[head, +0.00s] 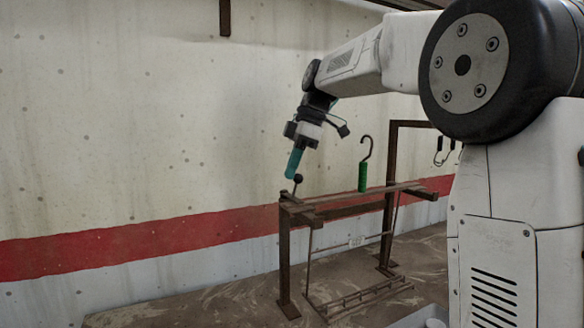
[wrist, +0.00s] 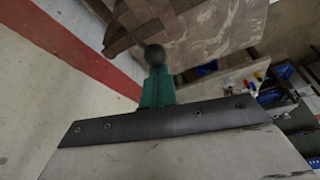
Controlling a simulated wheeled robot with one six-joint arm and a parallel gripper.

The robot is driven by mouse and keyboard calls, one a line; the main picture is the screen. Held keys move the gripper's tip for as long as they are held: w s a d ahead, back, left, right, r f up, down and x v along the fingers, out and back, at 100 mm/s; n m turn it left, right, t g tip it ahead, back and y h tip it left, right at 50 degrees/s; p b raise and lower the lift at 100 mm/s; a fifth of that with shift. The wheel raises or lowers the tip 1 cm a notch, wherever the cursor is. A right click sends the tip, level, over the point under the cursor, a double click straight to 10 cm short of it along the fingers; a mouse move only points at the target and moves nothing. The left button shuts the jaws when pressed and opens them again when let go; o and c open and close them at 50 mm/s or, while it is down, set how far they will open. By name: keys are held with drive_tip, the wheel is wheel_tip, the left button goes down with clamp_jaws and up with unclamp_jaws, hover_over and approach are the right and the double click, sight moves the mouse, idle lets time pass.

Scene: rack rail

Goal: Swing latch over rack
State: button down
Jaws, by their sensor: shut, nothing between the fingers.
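The latch shows as a dark ball knob (head: 298,178) on a short stem at the near left end of the brown metal rack (head: 285,250). In the wrist view the knob (wrist: 154,55) sits just beyond my fingertips, and part of the rack (wrist: 125,25) shows behind it. My gripper (head: 291,172) has teal fingers, points down, and is shut and empty beside the knob. In the wrist view the shut fingers (wrist: 156,72) line up with the knob. I cannot tell whether they touch it. The latch's lower part is too small to make out.
A green cylinder (head: 363,176) with a dark hook on top stands at the rack's top rail. Dark hooks (head: 439,152) hang at the right. A wall with a red stripe (head: 130,245) runs behind. The wrist view shows cluttered shelves (wrist: 270,85) at the right.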

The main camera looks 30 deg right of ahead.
wheel_tip(320, 180, up, 10)
drive_tip(key=shift+a, duration=0.2)
idle(0.3)
idle(0.4)
drive_tip(key=s+a+f+m+h, duration=0.2)
drive_tip(key=s+f+m, duration=0.5)
drive_tip(key=s+f, duration=0.7)
drive_tip(key=s+a+f+m+h, duration=0.1)
drive_tip(key=s+f+m, duration=0.6)
drive_tip(key=s+f, duration=0.8)
drive_tip(key=s+a, duration=0.1)
drive_tip(key=s, duration=0.3)
drive_tip(key=shift+a+m+h, duration=0.2)
drive_tip(key=shift+m+h, duration=0.2)
